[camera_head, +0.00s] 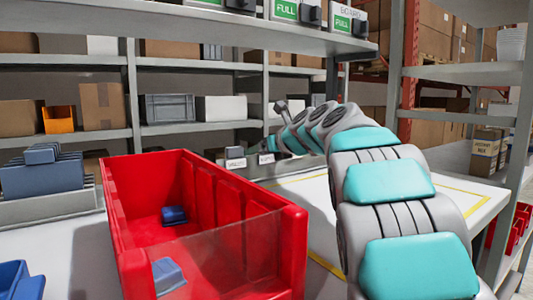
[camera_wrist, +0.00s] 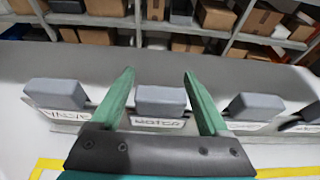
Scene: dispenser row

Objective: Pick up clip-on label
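Several clip-on labels stand in a row on a grey rail in the wrist view, each a grey clip with a white lettered plate. The middle clip-on label (camera_wrist: 160,99) lies in line with the gap between my fingers. A left label (camera_wrist: 56,94) and a right label (camera_wrist: 257,106) flank it. My gripper (camera_wrist: 159,74) is open, with green fingers and nothing between them. I cannot tell whether the fingers touch the middle label. In the head view a label (camera_head: 235,156) shows left of my gripper, whose fingertips are small and partly hidden there.
A red bin (camera_head: 295,255) with blue parts inside stands left of my arm. A white table (camera_head: 465,199) with yellow lines lies beneath my arm. A shelf edge with FULL labels (camera_head: 285,10) hangs above. Boxes fill the racks behind.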

